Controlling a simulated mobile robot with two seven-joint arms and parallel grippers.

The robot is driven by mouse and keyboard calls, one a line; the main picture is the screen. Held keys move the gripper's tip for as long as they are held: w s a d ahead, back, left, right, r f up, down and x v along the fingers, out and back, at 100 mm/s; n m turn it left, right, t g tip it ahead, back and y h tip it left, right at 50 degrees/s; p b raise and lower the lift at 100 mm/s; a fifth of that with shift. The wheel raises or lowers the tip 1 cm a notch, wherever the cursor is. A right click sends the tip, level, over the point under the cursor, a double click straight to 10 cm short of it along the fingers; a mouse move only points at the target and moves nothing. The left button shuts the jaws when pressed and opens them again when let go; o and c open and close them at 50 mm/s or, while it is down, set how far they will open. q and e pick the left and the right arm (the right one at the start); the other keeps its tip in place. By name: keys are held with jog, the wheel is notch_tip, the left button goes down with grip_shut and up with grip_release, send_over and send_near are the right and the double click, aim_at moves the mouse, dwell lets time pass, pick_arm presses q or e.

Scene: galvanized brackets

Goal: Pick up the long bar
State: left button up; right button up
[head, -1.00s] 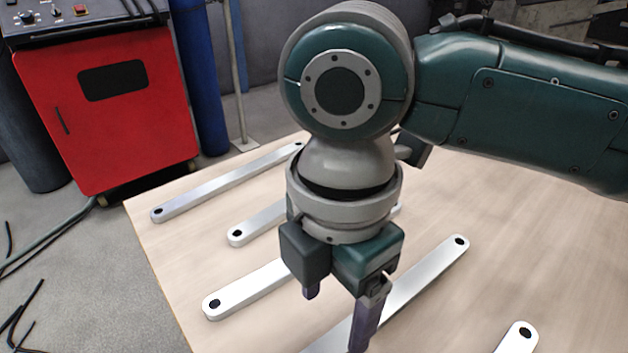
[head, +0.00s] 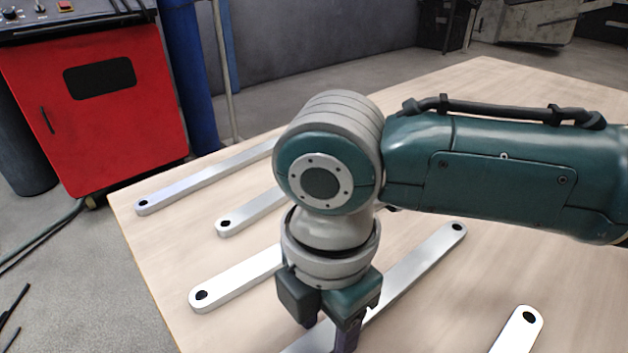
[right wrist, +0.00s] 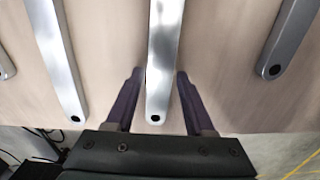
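Several flat silver bars with a hole near the end lie on the wooden table (head: 560,270). My right gripper (right wrist: 159,74) is open over one long bar (head: 412,270), which runs diagonally under it in the head view. In the right wrist view that bar (right wrist: 164,45) passes between the two purple fingers, with a gap on each side, its holed end close to the palm. The fingertips are low by the bar; whether they reach the tabletop I cannot tell. The gripper and arm hide part of the bar in the head view. My left gripper is out of view.
Other bars lie alongside: a far left one (head: 200,181), a second (head: 250,212), a third (head: 238,279) and one at front right (head: 517,332). A red machine (head: 95,115) stands beyond the table's left edge. The table's back right is clear.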

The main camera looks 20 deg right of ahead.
grip_shut()
jog(key=shift+r, duration=0.15)
dwell(0.6)
